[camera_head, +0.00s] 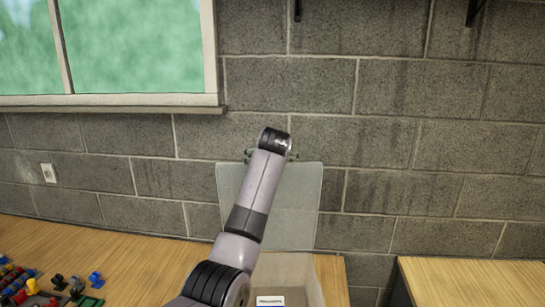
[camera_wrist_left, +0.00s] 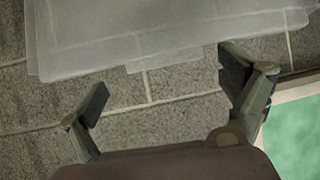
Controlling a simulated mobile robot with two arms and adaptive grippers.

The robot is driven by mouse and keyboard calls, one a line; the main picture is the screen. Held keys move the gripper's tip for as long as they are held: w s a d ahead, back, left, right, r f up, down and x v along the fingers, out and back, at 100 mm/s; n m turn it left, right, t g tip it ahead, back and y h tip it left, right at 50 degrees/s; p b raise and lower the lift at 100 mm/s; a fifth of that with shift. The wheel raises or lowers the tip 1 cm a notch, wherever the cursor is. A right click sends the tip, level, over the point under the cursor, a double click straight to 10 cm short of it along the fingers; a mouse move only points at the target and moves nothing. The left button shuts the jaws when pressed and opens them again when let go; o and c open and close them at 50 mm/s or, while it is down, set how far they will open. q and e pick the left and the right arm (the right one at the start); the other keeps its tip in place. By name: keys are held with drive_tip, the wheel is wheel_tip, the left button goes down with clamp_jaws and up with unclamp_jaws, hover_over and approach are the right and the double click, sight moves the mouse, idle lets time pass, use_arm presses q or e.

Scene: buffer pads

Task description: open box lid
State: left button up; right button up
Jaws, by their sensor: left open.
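The box lid (camera_head: 302,205) is a translucent grey panel standing raised against the block wall in the head view. The open box (camera_head: 303,278) is below it at the table's back edge, partly hidden by my left arm. My left gripper (camera_wrist_left: 164,72) is open and empty in the wrist view. The lid (camera_wrist_left: 170,28) fills the top of that view, its edge near the fingertips. I cannot tell whether they touch it. In the head view, my wrist mostly hides the gripper, at the lid's top edge. My right gripper is not in view.
Several small coloured parts (camera_head: 60,283) lie at the left of the wooden table (camera_head: 140,260). A white label (camera_head: 270,301) shows inside the box. Another wooden table (camera_head: 470,275) stands at the right, beyond a gap. A window (camera_head: 135,50) is at upper left.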

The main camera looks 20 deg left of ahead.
use_arm(q)
drive_tip(key=v, duration=0.9)
drive_tip(key=shift+s+d, duration=0.2)
drive_tip(key=shift+s, duration=0.1)
